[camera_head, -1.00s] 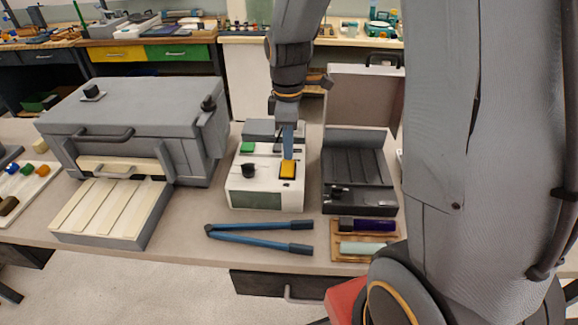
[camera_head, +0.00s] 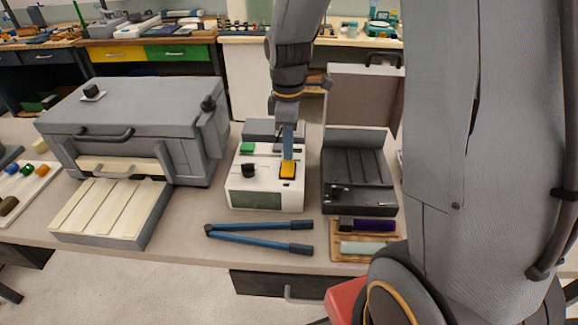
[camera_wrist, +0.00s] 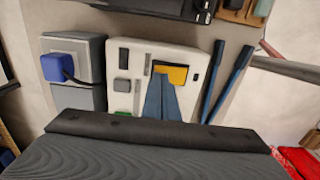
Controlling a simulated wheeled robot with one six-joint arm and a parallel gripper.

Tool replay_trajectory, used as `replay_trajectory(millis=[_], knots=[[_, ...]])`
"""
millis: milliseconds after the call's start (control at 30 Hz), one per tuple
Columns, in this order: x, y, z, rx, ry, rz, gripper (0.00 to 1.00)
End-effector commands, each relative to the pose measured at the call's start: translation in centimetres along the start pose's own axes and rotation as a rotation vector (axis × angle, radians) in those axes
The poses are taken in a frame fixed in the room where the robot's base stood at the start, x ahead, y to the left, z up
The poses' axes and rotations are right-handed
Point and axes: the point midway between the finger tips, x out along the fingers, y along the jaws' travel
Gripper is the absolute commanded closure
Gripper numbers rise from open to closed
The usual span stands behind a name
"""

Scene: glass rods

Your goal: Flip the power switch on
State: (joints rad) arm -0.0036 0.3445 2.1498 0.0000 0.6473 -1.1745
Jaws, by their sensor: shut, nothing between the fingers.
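A white instrument box (camera_head: 236,192) stands on the table in the middle of the head view, and it also shows in the wrist view (camera_wrist: 133,58). A yellow switch (camera_head: 287,171) in a dark frame is on its top, near the right side; it also shows in the wrist view (camera_wrist: 177,73). My gripper (camera_head: 288,157) is shut and empty, with its blue fingers pointing down at the yellow switch. The fingertips overlap the yellow surface in the wrist view (camera_wrist: 161,79) and seem to be at it; contact cannot be told for certain. The fingers hide part of the switch.
The box top also bears a black knob (camera_head: 248,170) and a green button (camera_head: 247,147). A grey furnace-like box (camera_head: 140,110) stands left, an open black case (camera_head: 358,180) right. Blue-handled tongs (camera_head: 260,239) lie in front. A blue plug (camera_wrist: 57,67) sits in a grey block.

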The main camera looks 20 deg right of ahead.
Motion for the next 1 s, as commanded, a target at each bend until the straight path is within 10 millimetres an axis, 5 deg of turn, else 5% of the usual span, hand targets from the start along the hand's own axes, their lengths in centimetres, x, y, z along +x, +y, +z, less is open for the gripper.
replay_trajectory(millis=[1000], knots=[[1.4,0.0,0.0,0.0,0.0,0.0,1.0]])
